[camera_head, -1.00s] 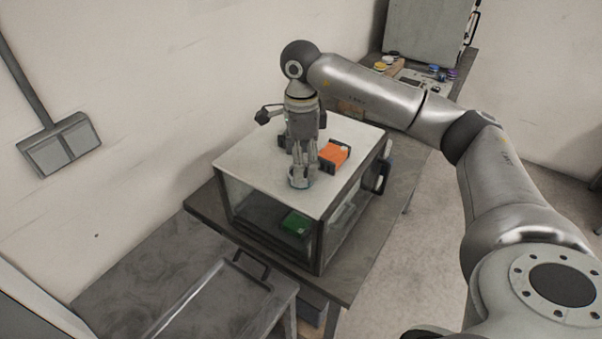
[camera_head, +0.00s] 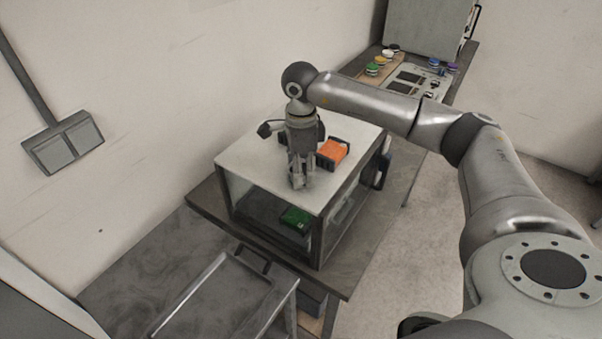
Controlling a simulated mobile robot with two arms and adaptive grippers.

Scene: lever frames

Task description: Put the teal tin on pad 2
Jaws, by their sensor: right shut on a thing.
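My right gripper (camera_head: 298,183) points down over the front part of the white top (camera_head: 255,158) of a glass-sided cabinet. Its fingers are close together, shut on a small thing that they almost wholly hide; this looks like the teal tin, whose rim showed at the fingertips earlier. I cannot tell whether it touches the top. No number for pad 2 can be read. My left gripper is not in view.
An orange block in a dark holder (camera_head: 333,150) stands right behind the gripper. A green block (camera_head: 295,218) lies inside the cabinet. A grey tray (camera_head: 215,300) is in front. A control panel (camera_head: 410,80) with coloured round things stands at the back.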

